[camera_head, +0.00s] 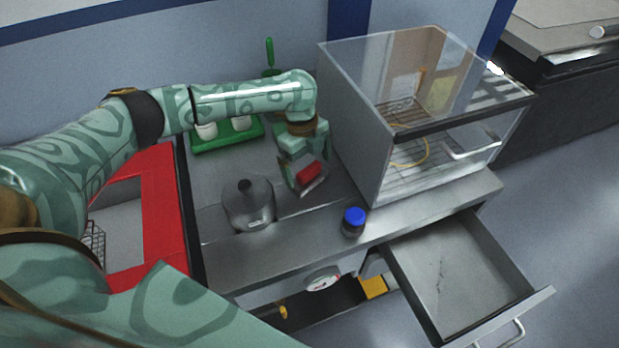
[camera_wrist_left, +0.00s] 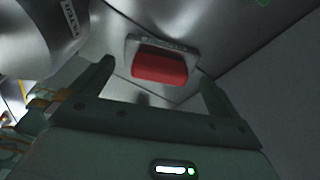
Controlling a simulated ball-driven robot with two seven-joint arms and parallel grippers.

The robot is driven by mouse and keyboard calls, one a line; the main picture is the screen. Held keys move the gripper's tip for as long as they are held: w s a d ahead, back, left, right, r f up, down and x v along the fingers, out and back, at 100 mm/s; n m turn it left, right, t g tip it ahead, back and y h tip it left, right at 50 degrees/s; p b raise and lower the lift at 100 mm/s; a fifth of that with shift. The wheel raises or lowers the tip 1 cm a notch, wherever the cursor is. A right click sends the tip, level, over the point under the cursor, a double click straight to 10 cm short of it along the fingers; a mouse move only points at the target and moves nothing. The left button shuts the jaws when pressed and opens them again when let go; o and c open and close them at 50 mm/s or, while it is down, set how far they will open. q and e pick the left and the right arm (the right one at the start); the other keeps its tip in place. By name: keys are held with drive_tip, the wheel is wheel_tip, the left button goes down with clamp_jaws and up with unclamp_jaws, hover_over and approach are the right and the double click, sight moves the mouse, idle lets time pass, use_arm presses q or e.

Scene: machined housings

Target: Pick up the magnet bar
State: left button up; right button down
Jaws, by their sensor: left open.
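The magnet bar appears to be the red block with a pale grey metal edge (camera_wrist_left: 160,66), seen in the left wrist view on the steel bench. In the head view its red part (camera_head: 309,171) shows at my left gripper (camera_head: 307,185). My left gripper is open, pointing down at the bench. In the wrist view the bar lies ahead, between the two fingertips of the gripper (camera_wrist_left: 156,74), with a gap on each side. I cannot tell how far above the bar the fingertips are. My right gripper is not in view.
A glass-walled cabinet (camera_head: 360,135) is close on the right. A green rack (camera_head: 226,142) stands behind. An open drawer (camera_head: 455,275) sticks out in front.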

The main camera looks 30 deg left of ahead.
use_arm(q)
drive_tip(key=shift+d+f, duration=0.15)
drive_tip(key=shift+f, duration=1.3)
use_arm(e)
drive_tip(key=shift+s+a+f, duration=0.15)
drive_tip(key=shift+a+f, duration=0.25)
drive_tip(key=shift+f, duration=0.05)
use_arm(q)
drive_tip(key=shift+r, duration=0.1)
drive_tip(key=c, duration=1)
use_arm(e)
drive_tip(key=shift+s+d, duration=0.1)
